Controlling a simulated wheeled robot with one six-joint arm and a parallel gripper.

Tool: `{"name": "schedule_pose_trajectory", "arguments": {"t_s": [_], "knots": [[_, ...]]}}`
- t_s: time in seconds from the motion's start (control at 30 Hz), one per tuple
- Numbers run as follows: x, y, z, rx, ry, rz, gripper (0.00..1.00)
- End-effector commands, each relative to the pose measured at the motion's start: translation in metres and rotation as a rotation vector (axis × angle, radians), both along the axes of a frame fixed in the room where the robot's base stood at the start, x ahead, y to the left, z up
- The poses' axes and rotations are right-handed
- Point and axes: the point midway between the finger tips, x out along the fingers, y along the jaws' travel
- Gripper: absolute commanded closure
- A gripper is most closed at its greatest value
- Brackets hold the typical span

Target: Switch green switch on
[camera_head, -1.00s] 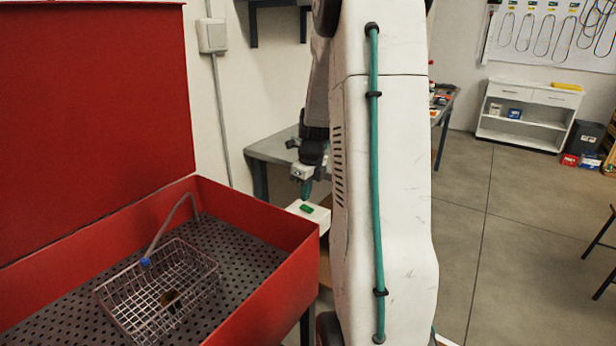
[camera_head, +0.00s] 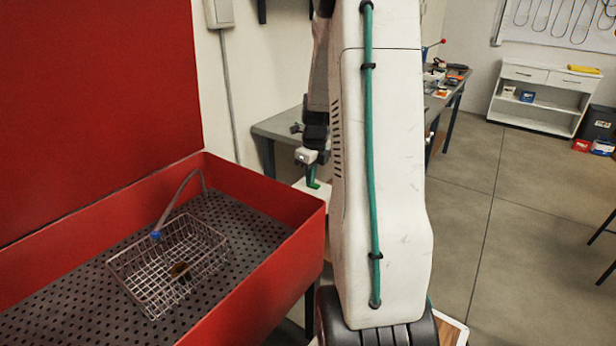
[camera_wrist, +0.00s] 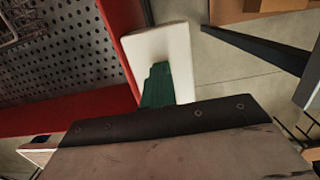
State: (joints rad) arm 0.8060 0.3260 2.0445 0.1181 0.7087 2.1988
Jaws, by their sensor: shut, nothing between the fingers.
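The green switch (camera_head: 315,186) sits on a white box (camera_head: 321,193) at the right outer side of the red washing tub; only a sliver of it shows. My gripper (camera_head: 312,181) is shut and empty, pointing down with its green fingers at the switch. In the wrist view the shut fingers (camera_wrist: 157,68) lie over the white box (camera_wrist: 170,42) and hide most or all of the switch there. I cannot tell whether they touch it, or which way the switch is set.
The red tub (camera_head: 265,268) with its raised lid (camera_head: 95,110) stands at left, holding a wire basket (camera_head: 170,262). A grey workbench (camera_head: 280,126) is behind my gripper. A white shelf unit (camera_head: 540,98) stands at the back right.

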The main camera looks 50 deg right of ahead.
Motion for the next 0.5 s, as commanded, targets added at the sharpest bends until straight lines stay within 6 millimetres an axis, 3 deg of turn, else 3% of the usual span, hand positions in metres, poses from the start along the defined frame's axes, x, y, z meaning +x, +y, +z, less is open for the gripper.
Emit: {"name": "schedule_pose_trajectory", "arguments": {"t_s": [0.5], "knots": [[-0.017,0.000,0.001,0.003,0.003,-0.001,1.00]]}}
